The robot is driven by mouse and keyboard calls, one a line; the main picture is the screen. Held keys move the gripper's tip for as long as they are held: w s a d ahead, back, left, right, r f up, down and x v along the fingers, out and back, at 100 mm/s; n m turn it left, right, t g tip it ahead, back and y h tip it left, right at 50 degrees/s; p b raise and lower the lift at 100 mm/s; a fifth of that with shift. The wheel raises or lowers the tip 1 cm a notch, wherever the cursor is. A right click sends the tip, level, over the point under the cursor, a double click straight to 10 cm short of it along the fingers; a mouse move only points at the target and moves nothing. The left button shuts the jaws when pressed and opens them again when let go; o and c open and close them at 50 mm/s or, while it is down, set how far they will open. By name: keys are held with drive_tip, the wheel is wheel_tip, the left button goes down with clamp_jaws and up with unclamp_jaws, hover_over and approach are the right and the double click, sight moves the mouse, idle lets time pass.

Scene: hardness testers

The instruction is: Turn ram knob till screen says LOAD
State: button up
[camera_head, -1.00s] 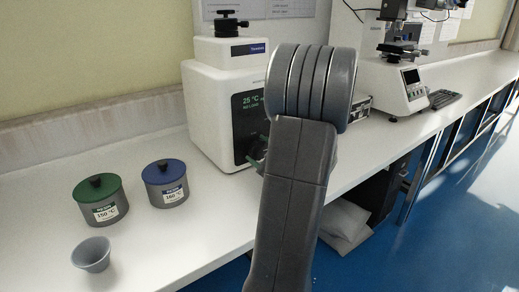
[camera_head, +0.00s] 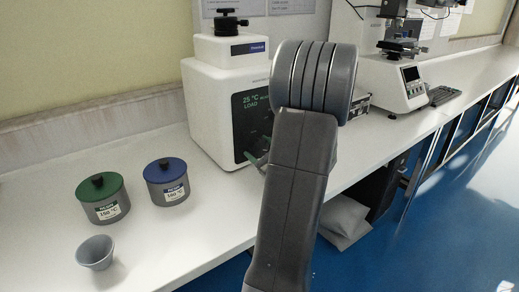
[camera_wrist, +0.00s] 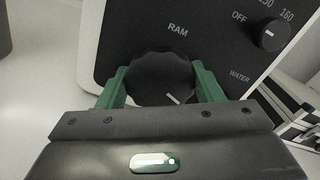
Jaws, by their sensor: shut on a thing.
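The ram knob (camera_wrist: 160,72) is a dark scalloped dial under the label RAM on the tester's black panel in the wrist view. My gripper (camera_wrist: 162,88) has its green fingers on both sides of the knob, shut on it. A white pointer mark on the knob shows at its lower right. In the head view the white tester (camera_head: 208,110) stands against the wall. Its screen (camera_head: 250,102) reads 25 °C and LOAD in green. My arm hides the knob and most of the panel in that view.
A smaller knob (camera_wrist: 273,35) marked OFF, 150 and 160 is at the panel's upper right. A green-lidded pot (camera_head: 102,200), a blue-lidded pot (camera_head: 166,182) and a grey cup (camera_head: 95,252) stand on the bench at left. Another tester (camera_head: 393,85) stands farther right.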

drive_tip(key=o, duration=1)
drive_tip(key=v, duration=1.3)
drive_tip(key=shift+s+d, duration=0.25)
drive_tip(key=shift+s, duration=0.1)
drive_tip(key=x, duration=1.4)
drive_tip(key=shift+s+d, duration=0.1)
